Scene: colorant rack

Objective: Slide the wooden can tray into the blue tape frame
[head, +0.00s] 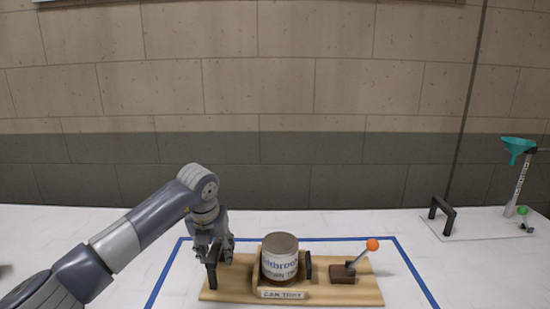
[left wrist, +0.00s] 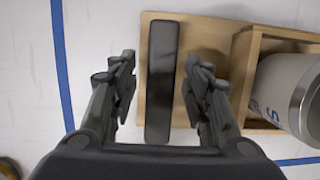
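The wooden can tray (head: 345,291) lies on the white table, with a can (head: 279,260) in its box and a lever with an orange knob (head: 372,244) at its right end. In the head view it lies between the side lines of the blue tape frame (head: 330,239); its near edge is by the picture's bottom. My left gripper (head: 215,259) is at the tray's left end, over the black handle (head: 212,272). In the left wrist view the open fingers (left wrist: 163,85) stand on both sides of the handle (left wrist: 161,100), with gaps. My right gripper is not in view.
At the right stands a white plate with a black handle (head: 443,215) and a post holding a teal funnel (head: 518,147). A wall (head: 300,150) rises behind the table. The table (head: 90,224) is clear at the left back.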

